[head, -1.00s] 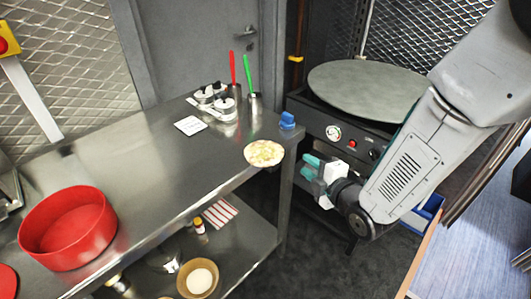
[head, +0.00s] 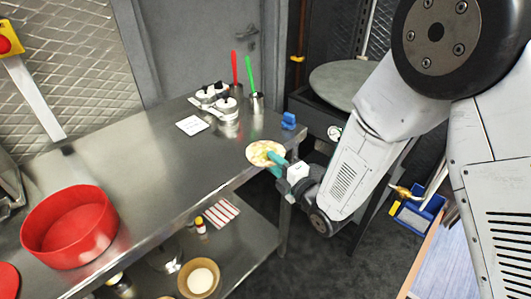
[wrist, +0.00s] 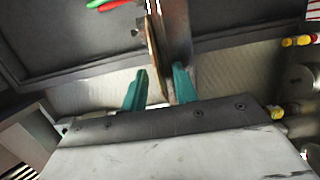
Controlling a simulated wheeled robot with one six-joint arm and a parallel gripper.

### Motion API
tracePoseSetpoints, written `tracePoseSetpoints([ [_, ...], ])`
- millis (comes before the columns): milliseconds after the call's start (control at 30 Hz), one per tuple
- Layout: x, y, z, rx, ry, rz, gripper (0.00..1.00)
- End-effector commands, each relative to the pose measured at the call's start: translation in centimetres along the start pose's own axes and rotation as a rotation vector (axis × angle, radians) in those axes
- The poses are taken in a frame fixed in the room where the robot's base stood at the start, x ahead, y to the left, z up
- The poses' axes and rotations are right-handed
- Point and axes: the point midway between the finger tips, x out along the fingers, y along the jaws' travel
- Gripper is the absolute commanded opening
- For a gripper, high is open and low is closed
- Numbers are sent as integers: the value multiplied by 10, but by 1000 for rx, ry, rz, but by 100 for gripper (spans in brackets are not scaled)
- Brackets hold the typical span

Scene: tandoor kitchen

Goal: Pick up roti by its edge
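The roti (head: 258,149) is a pale, browned round flatbread. It lies at the right edge of the steel table and appears to overhang it. My gripper (head: 277,163) has teal fingers and is at the roti's near right edge, hiding part of it. In the wrist view the roti (wrist: 154,50) shows edge-on as a thin tan strip. Its rim reaches between the two fingers of my open gripper (wrist: 158,82), with a gap to the left finger. The right finger is closer to it; contact cannot be told.
The steel table (head: 120,165) carries a red round pan (head: 68,235), a white card (head: 193,125), a spice set, red and green utensils in a cup, and a blue item (head: 288,120). A lower shelf holds a bowl (head: 199,278). A round griddle (head: 340,84) stands behind my arm.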

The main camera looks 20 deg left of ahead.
Motion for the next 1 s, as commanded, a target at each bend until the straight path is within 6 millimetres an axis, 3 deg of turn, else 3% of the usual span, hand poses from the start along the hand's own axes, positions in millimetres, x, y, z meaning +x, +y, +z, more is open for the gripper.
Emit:
tracePoseSetpoints([
  [200,1,0,0,0,0,0,29],
  [300,1,0,0,1,0,0,1],
  [733,0,2,0,1,0,1,0],
  [1000,1,18,0,0,1,3,0],
])
